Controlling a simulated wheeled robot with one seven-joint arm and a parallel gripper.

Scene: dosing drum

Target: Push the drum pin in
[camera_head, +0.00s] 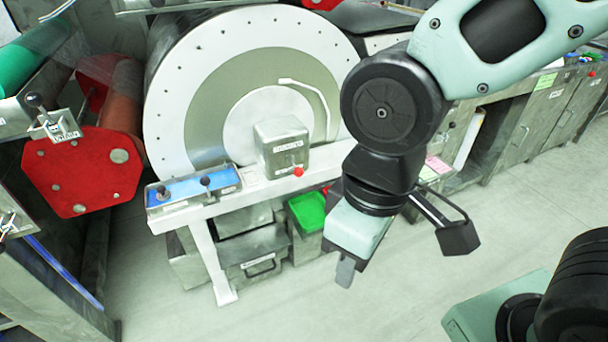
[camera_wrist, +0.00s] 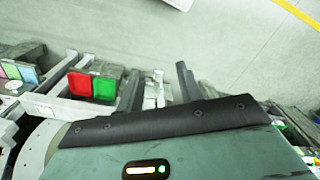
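The large drum (camera_head: 215,75) has a white face with a ring of small dark holes and stands left of centre in the head view. A grey box (camera_head: 281,140) with a label sits in front of its lower part. A small red knob (camera_head: 299,172) sticks out at the box's foot; I cannot tell whether it is the drum pin. My gripper (camera_head: 345,272) points down, right of and below the box, clear of the drum. In the wrist view, the two dark fingers of my gripper (camera_wrist: 157,82) stand apart with nothing held between them.
A blue control panel (camera_head: 195,189) with black levers is on the white bench at the left. Grey bins and a green bin (camera_head: 308,211) stand under the bench. A red bracket (camera_head: 82,172) is at far left. The floor (camera_head: 390,290) in front is clear.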

